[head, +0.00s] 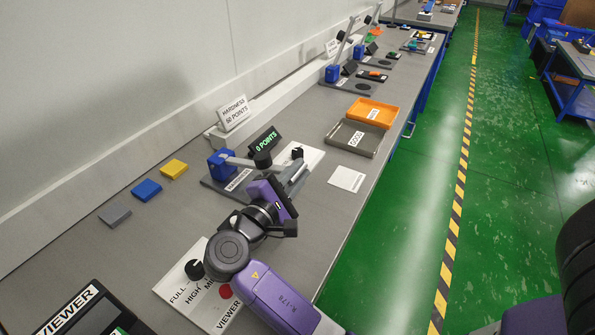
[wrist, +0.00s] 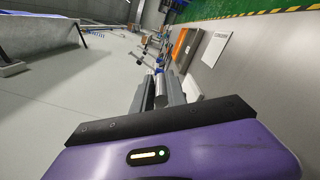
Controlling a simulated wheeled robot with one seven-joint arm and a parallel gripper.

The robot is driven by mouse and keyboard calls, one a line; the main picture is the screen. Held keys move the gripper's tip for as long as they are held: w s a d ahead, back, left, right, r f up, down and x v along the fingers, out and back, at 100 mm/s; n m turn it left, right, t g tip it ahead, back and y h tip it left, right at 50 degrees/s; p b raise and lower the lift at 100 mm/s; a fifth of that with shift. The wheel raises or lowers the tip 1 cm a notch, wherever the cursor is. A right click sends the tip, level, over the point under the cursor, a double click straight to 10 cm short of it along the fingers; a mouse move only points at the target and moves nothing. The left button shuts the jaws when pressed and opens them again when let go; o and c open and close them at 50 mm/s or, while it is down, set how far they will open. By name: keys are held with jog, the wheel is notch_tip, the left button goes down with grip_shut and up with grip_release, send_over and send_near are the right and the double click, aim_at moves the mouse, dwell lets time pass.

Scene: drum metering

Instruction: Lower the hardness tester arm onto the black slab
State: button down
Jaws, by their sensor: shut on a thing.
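The hardness tester stands on the bench, with a blue pivot block (head: 220,164) on a dark base plate (head: 213,184). Its grey arm (head: 240,161) runs right from the block, raised above the plate, to a black head (head: 262,160). My gripper (head: 297,170) is at the right side of the tester. In the wrist view my gripper (wrist: 161,84) is shut on a silvery rod (wrist: 160,88), which looks like the end of the tester arm. I cannot make out the black slab; my gripper and arm cover part of the plate.
A display (head: 265,141) reads 0 POINTS. Grey (head: 115,214), blue (head: 146,189) and yellow (head: 173,169) slabs lie at left. A grey GOOD tray (head: 356,138) and orange tray (head: 372,112) stand beyond. A viewer panel (head: 196,296) with knobs is nearer.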

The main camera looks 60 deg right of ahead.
jog(key=c, duration=1.4)
grip_release()
jog(key=shift+w, duration=0.1)
jog(key=shift+a+b, duration=0.35)
jog(key=shift+a, duration=3.6)
